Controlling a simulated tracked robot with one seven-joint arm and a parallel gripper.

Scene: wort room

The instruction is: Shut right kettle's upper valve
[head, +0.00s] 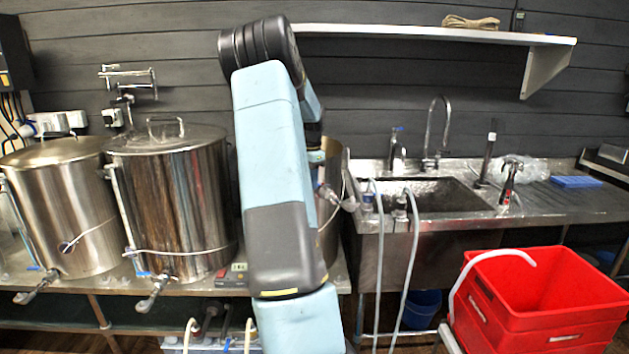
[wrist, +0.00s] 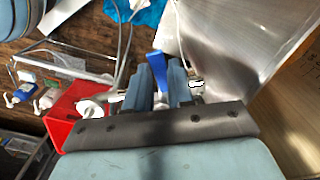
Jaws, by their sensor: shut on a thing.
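The right kettle (head: 332,222) is a steel pot mostly hidden behind my arm in the head view. Its curved steel wall also shows in the wrist view (wrist: 225,35). A steel upper valve fitting (head: 326,191) sticks out from its right side. In the wrist view my gripper (wrist: 164,82) is shut on a blue valve handle (wrist: 159,65), whose flat end shows between the fingers. Metal valve parts (wrist: 196,85) show beside the right finger. My arm hides the gripper in the head view, and the handle's exact angle to the valve is hard to tell.
Two more steel kettles (head: 172,205) stand on the bench at left. A sink (head: 440,196) with grey hoses (head: 411,260) is at right. A shelf (head: 420,34) hangs above.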

